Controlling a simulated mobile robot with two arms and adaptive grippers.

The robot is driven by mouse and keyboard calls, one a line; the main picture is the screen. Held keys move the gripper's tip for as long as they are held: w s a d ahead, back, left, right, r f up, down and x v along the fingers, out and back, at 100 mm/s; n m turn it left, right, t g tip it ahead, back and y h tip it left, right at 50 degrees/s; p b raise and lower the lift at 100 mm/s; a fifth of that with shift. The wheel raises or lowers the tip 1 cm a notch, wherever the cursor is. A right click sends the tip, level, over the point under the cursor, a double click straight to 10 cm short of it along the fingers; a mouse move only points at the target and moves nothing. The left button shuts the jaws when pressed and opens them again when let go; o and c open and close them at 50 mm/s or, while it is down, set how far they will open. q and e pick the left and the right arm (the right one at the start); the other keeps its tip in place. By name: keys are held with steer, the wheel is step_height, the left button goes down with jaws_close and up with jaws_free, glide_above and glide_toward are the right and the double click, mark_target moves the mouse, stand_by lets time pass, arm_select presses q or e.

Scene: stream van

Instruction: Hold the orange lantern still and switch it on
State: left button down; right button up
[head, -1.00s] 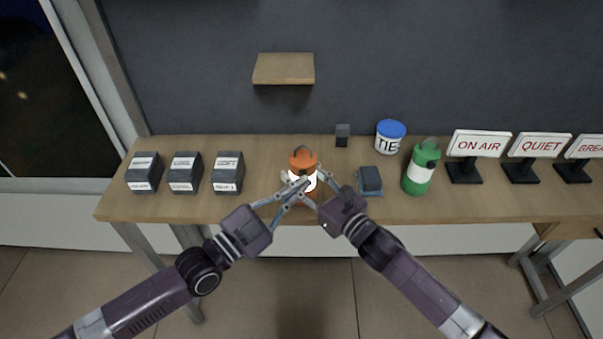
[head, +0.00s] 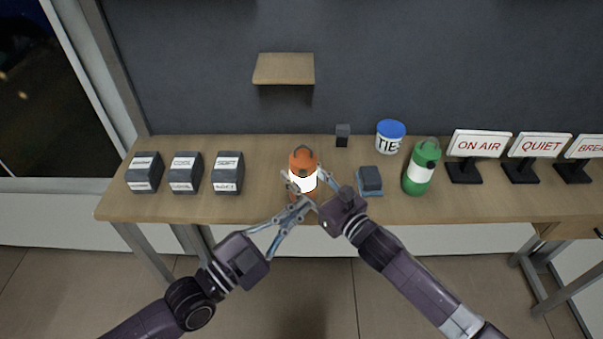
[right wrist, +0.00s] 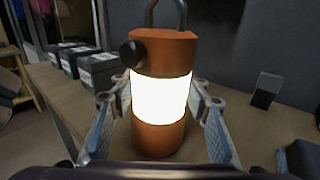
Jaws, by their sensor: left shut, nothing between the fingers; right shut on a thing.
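The orange lantern (head: 303,162) stands upright on the table, its middle band glowing bright white. In the right wrist view the lantern (right wrist: 162,55) shows a dark round knob (right wrist: 132,54) on its upper left and a dark handle on top. My right gripper (head: 305,180) is shut around the lantern, with a finger on each side; its fingers also show in the right wrist view (right wrist: 160,110). My left gripper (head: 300,205) is shut and empty, just in front of the lantern and below it in the head view. The lantern's lower part is partly hidden by the grippers in the head view.
A green lantern (head: 421,167) stands to the right, near a tub with a blue lid (head: 390,136) and a small dark block on a blue base (head: 370,181). Several dark labelled boxes (head: 186,173) stand left. Lit-style signs (head: 480,144) stand far right. A small shelf (head: 284,69) is above.

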stand_by(0.3)
steer(key=o, duration=1.4)
